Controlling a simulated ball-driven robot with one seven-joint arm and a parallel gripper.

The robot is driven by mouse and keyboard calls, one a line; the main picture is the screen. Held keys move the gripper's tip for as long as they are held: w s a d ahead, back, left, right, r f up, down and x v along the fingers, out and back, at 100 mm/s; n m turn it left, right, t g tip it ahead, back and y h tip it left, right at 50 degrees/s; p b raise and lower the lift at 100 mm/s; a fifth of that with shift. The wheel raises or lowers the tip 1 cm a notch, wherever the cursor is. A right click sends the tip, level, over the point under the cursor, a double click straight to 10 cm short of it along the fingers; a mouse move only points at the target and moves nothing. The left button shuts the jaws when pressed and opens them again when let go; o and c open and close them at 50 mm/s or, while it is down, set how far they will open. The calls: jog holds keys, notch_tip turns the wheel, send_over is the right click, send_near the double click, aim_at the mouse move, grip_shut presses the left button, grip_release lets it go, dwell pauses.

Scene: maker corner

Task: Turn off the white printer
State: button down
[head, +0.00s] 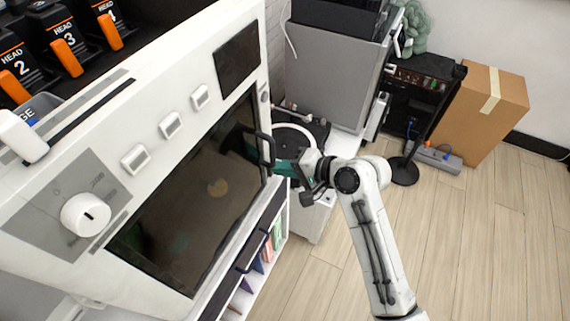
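The white printer (190,60) fills the left of the head view, with its front tilted in the picture. A round white knob (85,215) with a dark slot sits on a grey panel (60,180) low on its front. Three square white buttons lie in a row on the front; the middle one (171,125) is above the dark door window (195,190). A small dark screen (237,56) is at the upper right. My gripper (303,180) is right of the door handle (265,150), apart from the knob.
Orange-levered heads (66,56) are atop the printer. Behind my arm are a grey machine (335,75), a dark cabinet (420,95), a black stand base (403,171) and a cardboard box (480,115). The wooden floor (480,240) at right is clear.

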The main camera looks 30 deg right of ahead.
jog(key=shift+d+r+p, duration=0.1)
jog(key=shift+r+p, duration=0.65)
jog(key=shift+p, duration=0.3)
jog(key=shift+s, duration=0.1)
